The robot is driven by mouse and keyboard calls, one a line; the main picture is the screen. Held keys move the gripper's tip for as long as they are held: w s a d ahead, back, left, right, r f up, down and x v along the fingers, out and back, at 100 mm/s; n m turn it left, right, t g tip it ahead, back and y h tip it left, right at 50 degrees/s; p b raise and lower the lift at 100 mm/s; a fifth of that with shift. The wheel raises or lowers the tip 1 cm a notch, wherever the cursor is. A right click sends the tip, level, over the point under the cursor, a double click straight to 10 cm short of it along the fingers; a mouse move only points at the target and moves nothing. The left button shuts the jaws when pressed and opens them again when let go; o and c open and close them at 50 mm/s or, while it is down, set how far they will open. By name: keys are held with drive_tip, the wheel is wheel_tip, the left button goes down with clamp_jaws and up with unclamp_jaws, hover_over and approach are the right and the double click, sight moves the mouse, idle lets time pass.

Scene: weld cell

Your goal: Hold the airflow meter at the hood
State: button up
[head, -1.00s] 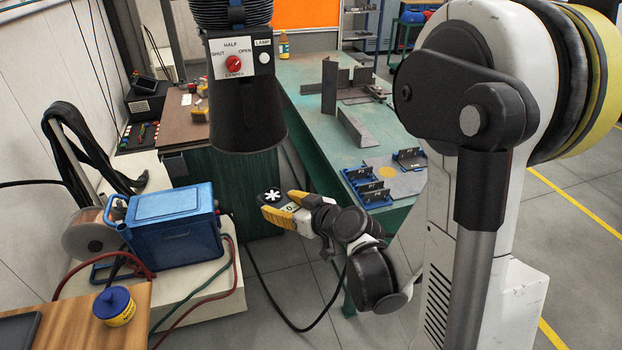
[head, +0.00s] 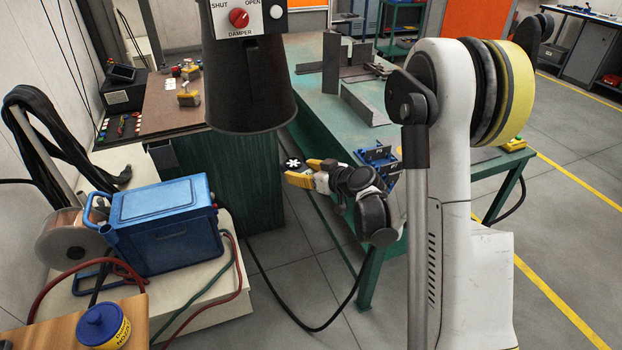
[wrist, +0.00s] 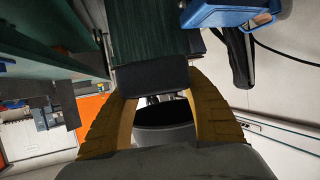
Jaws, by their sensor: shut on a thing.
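The airflow meter (head: 293,164) is a small dark device with a white fan wheel on its face. My gripper (head: 301,174), with yellow fingers, is shut on it. In the wrist view the fingers close on a dark block (wrist: 153,76), which looks like the meter's body. The hood (head: 250,90) is a black, flared cylinder with its mouth facing down. In the head view the meter is lower than the hood's mouth and to its right, apart from it. The hood's panel (head: 242,18) carries a red damper knob and a white lamp button.
A green workbench (head: 325,110) with steel pieces and blue fixtures stands behind my arm. A blue welding unit (head: 165,225) sits on a pale stand at the left. A yellow-and-blue tub (head: 103,327) is on the wooden top in front. Open floor lies below my gripper.

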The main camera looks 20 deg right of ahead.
drive_tip(key=w+a, duration=0.3)
drive_tip(key=w, duration=0.6)
drive_tip(key=shift+w+a, duration=0.2)
drive_tip(key=shift+a, duration=0.05)
drive_tip(key=shift+s, duration=0.1)
idle(3.3)
